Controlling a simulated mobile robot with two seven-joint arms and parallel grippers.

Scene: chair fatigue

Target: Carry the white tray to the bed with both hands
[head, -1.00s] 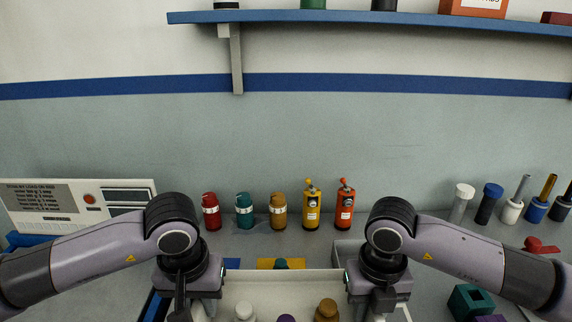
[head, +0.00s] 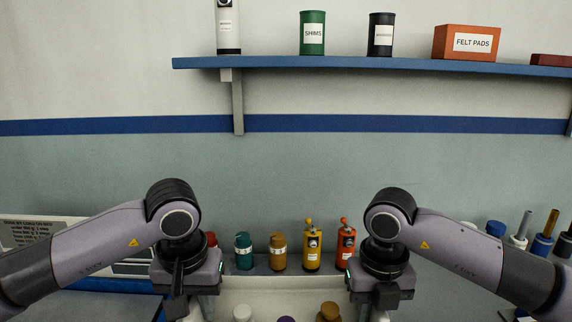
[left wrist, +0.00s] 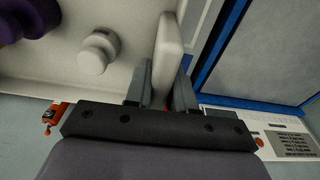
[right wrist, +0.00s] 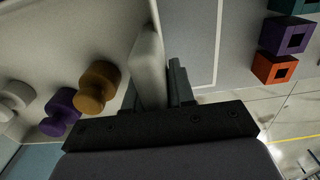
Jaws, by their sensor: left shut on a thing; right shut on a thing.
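The white tray (head: 270,297) is at the bottom centre of the head view, between my two arms; its near part is out of frame. My left gripper (head: 180,302) is shut on the tray's left wall, which stands between the fingers in the left wrist view (left wrist: 168,60). My right gripper (head: 374,300) is shut on its right wall, seen in the right wrist view (right wrist: 148,68). In the tray stand a white knobbed piece (left wrist: 97,50), a purple one (right wrist: 60,112) and a brown one (right wrist: 97,86). The bed is not identifiable.
Behind the tray, a teal bottle (head: 244,251), a brown bottle (head: 278,251), a yellow bottle (head: 312,248) and an orange one (head: 346,246) line the wall. A blue shelf (head: 400,67) hangs above. Coloured blocks (right wrist: 275,68) lie right of the tray. A sign panel (head: 35,232) stands left.

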